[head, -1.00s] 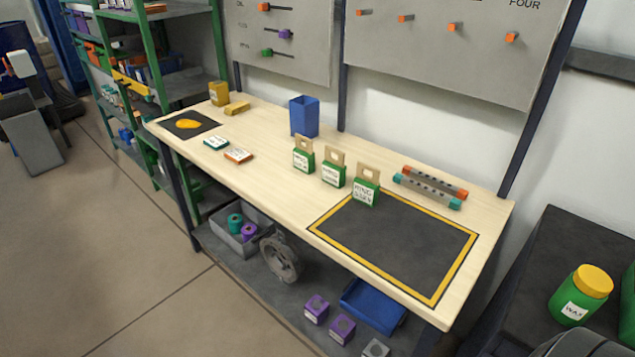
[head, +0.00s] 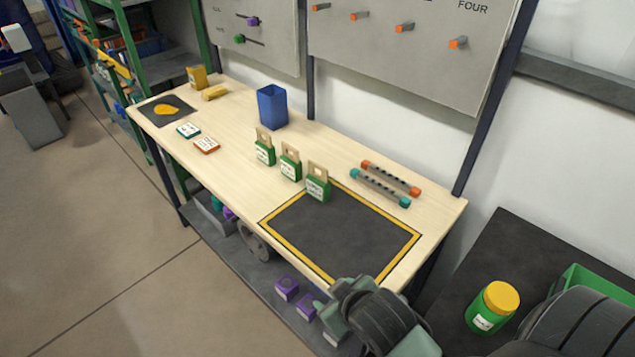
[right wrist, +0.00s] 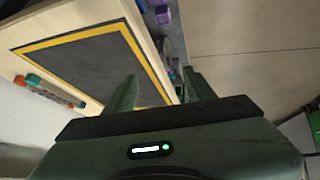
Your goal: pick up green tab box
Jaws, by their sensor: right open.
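Three green boxes with upright tan tabs and white labels stand in a row on the workbench in the head view: the left one (head: 265,154), the middle one (head: 290,166) and the right one (head: 318,189). The right one stands at the back corner of a black mat (head: 335,236) with a yellow border. The mat also shows in the right wrist view (right wrist: 85,68). My right gripper (right wrist: 160,88) is open and empty, with its fingers near the bench's edge. None of the boxes shows in the right wrist view. My left gripper is out of view.
A blue bin (head: 272,108) stands behind the boxes. Two bars with orange and teal ends (head: 388,180) lie right of them. A green jar with a yellow lid (head: 492,306) stands on a dark surface at right. The bench's front edge is close to my right arm.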

